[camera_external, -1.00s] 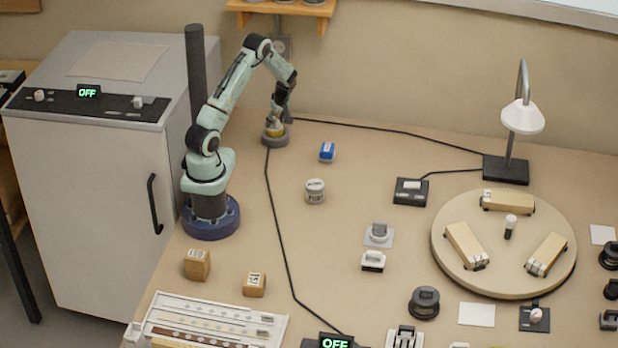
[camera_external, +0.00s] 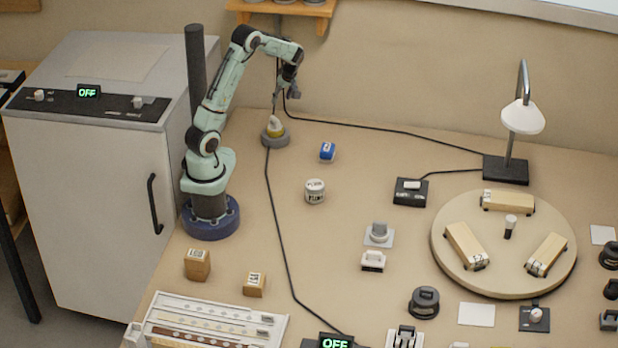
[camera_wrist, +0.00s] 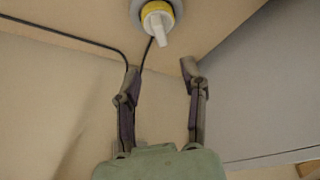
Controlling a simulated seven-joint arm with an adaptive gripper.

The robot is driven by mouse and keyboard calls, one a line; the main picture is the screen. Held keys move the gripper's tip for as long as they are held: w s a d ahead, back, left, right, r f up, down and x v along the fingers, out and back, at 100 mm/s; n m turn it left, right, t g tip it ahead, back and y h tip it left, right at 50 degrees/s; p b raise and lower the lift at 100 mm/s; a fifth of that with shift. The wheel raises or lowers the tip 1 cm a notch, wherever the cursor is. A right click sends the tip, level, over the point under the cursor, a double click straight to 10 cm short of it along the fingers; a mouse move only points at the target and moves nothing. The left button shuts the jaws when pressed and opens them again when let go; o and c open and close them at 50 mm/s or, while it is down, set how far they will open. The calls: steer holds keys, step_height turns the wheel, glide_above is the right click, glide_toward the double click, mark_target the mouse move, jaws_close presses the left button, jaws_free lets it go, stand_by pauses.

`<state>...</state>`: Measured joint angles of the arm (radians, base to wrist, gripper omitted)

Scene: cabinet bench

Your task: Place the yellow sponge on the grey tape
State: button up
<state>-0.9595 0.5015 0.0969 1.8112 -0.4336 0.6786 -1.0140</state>
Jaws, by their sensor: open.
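The yellow sponge (camera_external: 276,128) is a small round yellow piece with a pale upright grip on top. It sits on the grey tape (camera_external: 268,140), a thick ring lying on the bench near the back wall. The wrist view also shows the sponge (camera_wrist: 158,14) at the top edge, with part of the tape (camera_wrist: 136,14) around it. My gripper (camera_external: 284,100) is above and slightly right of the sponge, apart from it. In the wrist view my gripper (camera_wrist: 160,70) has its two fingers spread with nothing between them.
A black cable (camera_external: 275,220) runs along the bench beside the tape. A blue-and-white block (camera_external: 327,152) and a labelled can (camera_external: 315,191) stand to the right. A grey cabinet (camera_external: 90,180) is at left. A lamp (camera_external: 508,150) and round board (camera_external: 500,277) are at right.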

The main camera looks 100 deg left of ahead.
steer(key=w+d+r+m+t, duration=0.1)
steer(key=w+d+r+m, duration=0.25)
steer(key=d, duration=0.45)
steer(key=w+d+r+m+t+h, duration=0.1)
steer(key=w+d+r+m, duration=0.1)
steer(key=d+m, duration=0.45)
steer(key=w+d+r+m+t, duration=0.1)
steer(key=w+d+r+m, duration=0.15)
steer(key=d, duration=0.65)
steer(key=s+d+m, duration=0.3)
steer(key=d+m, duration=0.3)
steer(key=d, duration=0.1)
steer(key=s+d+m+h, duration=0.1)
steer(key=s+d+m, duration=0.3)
steer(key=d+m, duration=0.3)
steer(key=shift+s+f, duration=0.15)
steer(key=shift+s, duration=0.15)
